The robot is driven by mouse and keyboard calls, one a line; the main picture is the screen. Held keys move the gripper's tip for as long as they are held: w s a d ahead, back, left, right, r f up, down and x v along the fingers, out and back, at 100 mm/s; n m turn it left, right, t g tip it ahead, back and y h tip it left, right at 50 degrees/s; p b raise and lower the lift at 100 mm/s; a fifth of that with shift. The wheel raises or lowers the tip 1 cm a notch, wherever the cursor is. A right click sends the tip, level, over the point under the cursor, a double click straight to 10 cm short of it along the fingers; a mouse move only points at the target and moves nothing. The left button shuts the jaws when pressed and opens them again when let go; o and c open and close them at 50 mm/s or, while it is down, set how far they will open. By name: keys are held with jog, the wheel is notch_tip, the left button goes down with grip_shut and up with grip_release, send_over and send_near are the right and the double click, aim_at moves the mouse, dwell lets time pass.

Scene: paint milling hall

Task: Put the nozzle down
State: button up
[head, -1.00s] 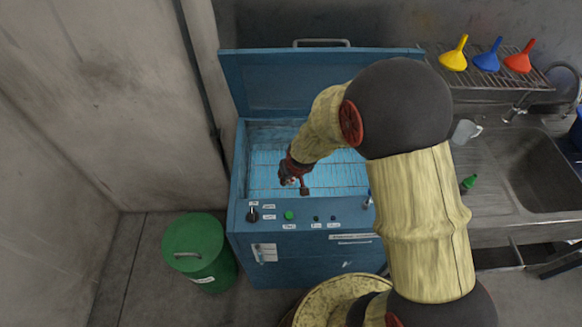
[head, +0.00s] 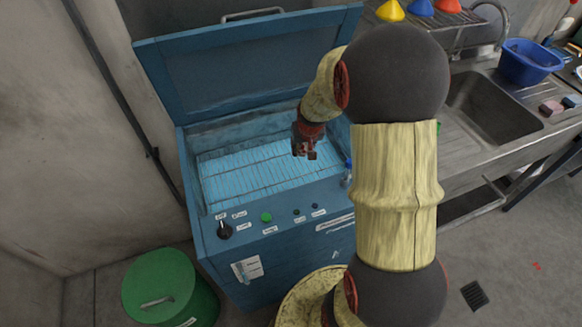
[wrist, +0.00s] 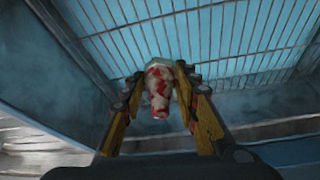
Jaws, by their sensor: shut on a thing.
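The nozzle (wrist: 158,88) is a small pale piece with red patches. It sits between my gripper's yellow fingers in the wrist view, with its narrow end towards the camera. My gripper (head: 304,153) is shut on it, over the right part of the open blue basin in the head view. In that view the nozzle is too small to make out. Wire rack bars (wrist: 215,35) lie beyond the nozzle in the wrist view. I cannot tell how high it is above them.
The blue machine (head: 225,250) has its lid (head: 240,65) raised behind the basin, with a small bottle (head: 347,175) on its front right edge. A green bin (head: 160,275) stands at front left. A sink (head: 490,105) and blue tub (head: 528,62) are at right. The rack's left part (head: 235,175) is clear.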

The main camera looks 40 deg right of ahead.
notch_tip(320, 180, down, 8)
jog(key=b, duration=0.2)
jog(key=shift+f+b, duration=0.2)
jog(key=shift+b, duration=0.1)
jog(key=shift+r, duration=0.1)
jog(key=o, duration=1.3)
jog(key=p+v, duration=0.4)
jog(key=v, duration=0.8)
jog(key=s+a+r+n, duration=0.2)
jog(key=s+a+r, duration=0.2)
jog(key=a+r, duration=0.95)
jog(key=s+a+r+n, duration=0.1)
jog(key=s+a+r, duration=0.1)
jog(key=s+a, duration=0.1)
jog(key=s+a+r+n+t+y, duration=0.1)
jog(key=s+a+r, duration=0.2)
jog(key=s, duration=0.3)
jog(key=s+a+r+n+y, duration=0.1)
jog(key=s+a+r, duration=0.1)
jog(key=s, duration=0.3)
jog(key=shift+a+r, duration=0.4)
jog(key=shift+a, duration=0.25)
